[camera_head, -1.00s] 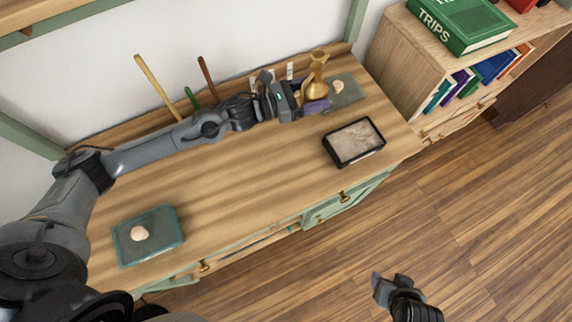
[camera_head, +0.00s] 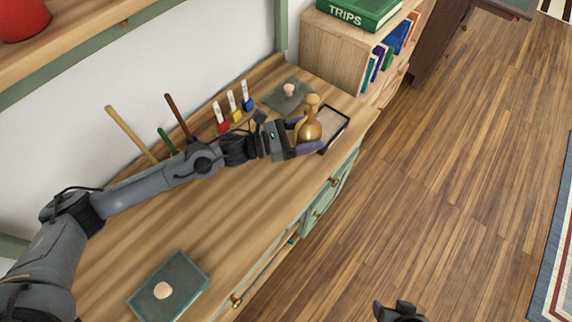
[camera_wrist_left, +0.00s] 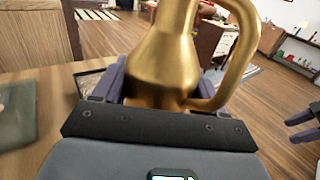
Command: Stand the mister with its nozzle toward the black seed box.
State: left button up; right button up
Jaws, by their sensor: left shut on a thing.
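The mister is a brass-coloured bottle (camera_head: 309,131) with a narrow neck and a looped handle. My left gripper (camera_head: 307,139) is shut around its body. In the left wrist view the mister (camera_wrist_left: 165,60) fills the middle, its handle on the right and its top cut off. I cannot tell which way its nozzle points or whether its base touches the desk. The black seed box (camera_head: 342,116), a shallow tray with pale filling, lies just behind the mister and is partly hidden by it. My right gripper (camera_head: 397,310) is empty over the floor, its fingers apart.
A grey-green mat (camera_head: 278,101) with a pale round thing lies at the back; a similar tray (camera_head: 196,287) lies at the near left. Red, yellow and blue labelled markers (camera_head: 235,107) stand by the wall. A bookshelf (camera_head: 331,51) adjoins the desk. The desk middle is clear.

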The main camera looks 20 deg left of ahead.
pick_arm(q)
jog(key=s+a+f, duration=0.1)
jog(key=s, duration=0.1)
jog(key=s+a+f, duration=0.1)
jog(key=s, duration=0.1)
jog(key=s+a+f, duration=0.1)
jog(key=f, duration=0.1)
jog(key=shift+s+a+b, duration=0.3)
jog(key=shift+s, duration=0.1)
jog(key=shift+f+b, duration=0.65)
jog(key=shift+f, duration=1.3)
jog(key=shift+f, duration=0.15)
jog(key=o, duration=1.3)
